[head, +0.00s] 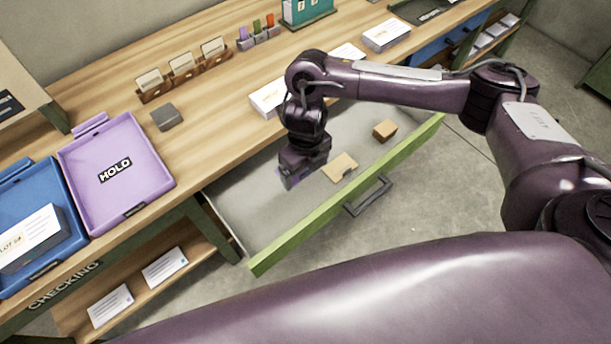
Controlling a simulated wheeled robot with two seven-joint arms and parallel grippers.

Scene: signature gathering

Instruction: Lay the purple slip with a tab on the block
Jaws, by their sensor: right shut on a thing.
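My right gripper (291,182) points down into the open drawer, over its left part. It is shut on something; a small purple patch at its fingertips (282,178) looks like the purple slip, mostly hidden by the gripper. A tab on it cannot be made out. A tan slip (340,166) lies on the drawer floor just right of the gripper. A small brown block (385,130) sits farther right in the drawer. A dark grey block (166,117) lies on the wooden bench top. My left gripper is out of view.
The drawer (245,203) is pulled out, with a green front (340,200) and grey handle (368,195). A purple HOLD tray (150,178) and a blue tray (77,220) stand left. White card stacks (386,35) and a card rack (185,72) stand behind.

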